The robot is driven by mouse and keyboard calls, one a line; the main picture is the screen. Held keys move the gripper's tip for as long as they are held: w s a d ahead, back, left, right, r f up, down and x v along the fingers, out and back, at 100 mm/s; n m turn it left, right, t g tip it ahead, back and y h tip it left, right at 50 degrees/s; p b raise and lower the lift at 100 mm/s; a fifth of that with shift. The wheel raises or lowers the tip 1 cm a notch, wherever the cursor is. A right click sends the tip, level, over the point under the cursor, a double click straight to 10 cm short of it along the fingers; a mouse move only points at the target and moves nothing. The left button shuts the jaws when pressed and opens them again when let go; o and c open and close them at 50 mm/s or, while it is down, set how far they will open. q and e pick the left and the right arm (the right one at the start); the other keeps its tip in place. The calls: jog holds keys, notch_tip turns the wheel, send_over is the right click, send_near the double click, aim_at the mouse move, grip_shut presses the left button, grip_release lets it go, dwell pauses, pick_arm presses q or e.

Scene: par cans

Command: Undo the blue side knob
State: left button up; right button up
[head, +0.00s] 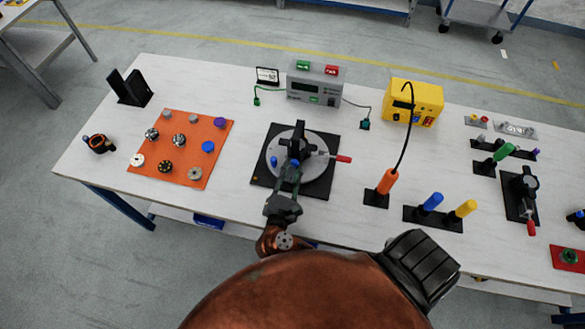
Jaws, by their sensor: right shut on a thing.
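A round grey fixture plate (312,144) sits on a black base (262,178) at the middle of the table. A black upright block and clamp (299,136) stand on it, with a red-tipped lever (342,158) pointing right. Two small blue knobs show on the fixture's near side: a left one (273,161) and a right one (295,163). My right gripper (288,176) reaches in from below and is shut at the right blue knob, its fingers partly hiding it. I cannot tell how far the knob is turned. My left gripper is not in view.
An orange mat (190,122) with several knobs and discs lies left. A grey control box (315,84) and a yellow box (413,98) stand behind. An orange-handled tool (387,181) with a black cable and blue and yellow handles (465,208) stand right.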

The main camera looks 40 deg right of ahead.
jog(key=shift+n, duration=0.3)
grip_shut()
jog(key=shift+r+n+p, duration=0.1)
jog(key=shift+n+p, duration=0.4)
jog(key=shift+p, duration=0.15)
jog(key=n+p, duration=0.3)
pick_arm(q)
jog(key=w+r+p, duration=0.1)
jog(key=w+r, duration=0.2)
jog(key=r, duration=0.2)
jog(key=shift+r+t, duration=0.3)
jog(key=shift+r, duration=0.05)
pick_arm(e)
jog(key=shift+n, duration=1.2)
pick_arm(q)
jog(key=shift+p, duration=0.3)
pick_arm(e)
jog(key=o, duration=0.8)
grip_release()
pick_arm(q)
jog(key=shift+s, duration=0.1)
